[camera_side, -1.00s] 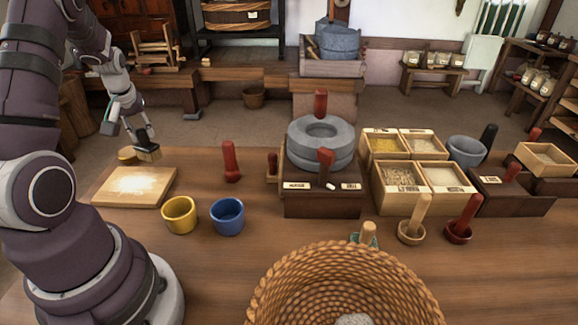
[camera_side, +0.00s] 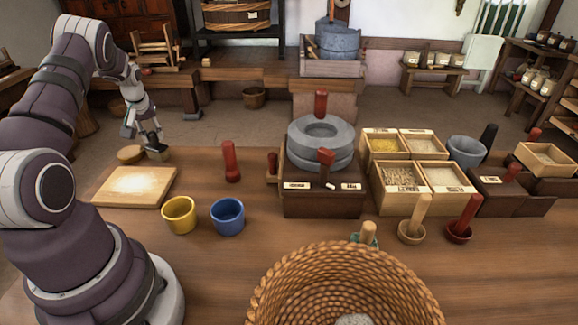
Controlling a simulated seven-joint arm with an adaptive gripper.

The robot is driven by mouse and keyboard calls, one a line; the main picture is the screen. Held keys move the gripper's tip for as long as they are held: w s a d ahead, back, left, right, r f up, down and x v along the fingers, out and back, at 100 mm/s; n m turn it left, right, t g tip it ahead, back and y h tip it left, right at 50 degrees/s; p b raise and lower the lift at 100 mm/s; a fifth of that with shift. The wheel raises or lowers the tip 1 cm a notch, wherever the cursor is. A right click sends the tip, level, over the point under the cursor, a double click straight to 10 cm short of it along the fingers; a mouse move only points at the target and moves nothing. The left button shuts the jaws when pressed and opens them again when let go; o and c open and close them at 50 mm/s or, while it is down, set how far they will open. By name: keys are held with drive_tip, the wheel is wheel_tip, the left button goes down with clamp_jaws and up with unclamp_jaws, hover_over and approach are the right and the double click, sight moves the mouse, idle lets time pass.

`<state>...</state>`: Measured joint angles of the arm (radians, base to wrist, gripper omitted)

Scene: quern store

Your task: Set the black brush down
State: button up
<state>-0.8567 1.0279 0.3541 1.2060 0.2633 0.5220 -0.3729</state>
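The black brush (camera_side: 155,147) is at the back left of the table, by the far edge, with its pale bristles (camera_side: 160,156) pointing down. My gripper (camera_side: 151,138) is directly above it, pointing down, and appears shut on its dark upper part. The fingers and the brush's top blend together at this size. The bristles are at or just above the table (camera_side: 300,245); I cannot tell whether they touch it.
A round wooden piece (camera_side: 130,154) lies just left of the brush. A pale board (camera_side: 136,188) is in front, with a yellow cup (camera_side: 179,214) and a blue cup (camera_side: 227,216) nearer. A red-handled tool (camera_side: 231,163) stands to the right. Table between brush and red tool is clear.

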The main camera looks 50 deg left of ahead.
drive_tip(key=o, duration=0.5)
drive_tip(key=shift+c, duration=0.2)
drive_tip(key=shift+r, duration=0.1)
drive_tip(key=v, duration=1.2)
drive_tip(key=w+d+r+m+t+h, duration=0.1)
drive_tip(key=w+d+r+m, duration=0.1)
drive_tip(key=d, duration=0.4)
drive_tip(key=w+d+r+m+t+h, duration=0.1)
drive_tip(key=w+d+r+m+t, duration=0.15)
drive_tip(key=d, duration=0.45)
drive_tip(key=s+d+m+h, duration=0.1)
drive_tip(key=s+d+m, duration=0.2)
drive_tip(key=d, duration=0.6)
drive_tip(key=s+d+m+h, duration=0.1)
drive_tip(key=s+d+m, duration=0.3)
drive_tip(key=d, duration=0.5)
drive_tip(key=shift+r+m, duration=0.2)
drive_tip(key=shift+m, duration=0.85)
drive_tip(key=shift+w+t, duration=0.1)
drive_tip(key=shift+t, duration=0.15)
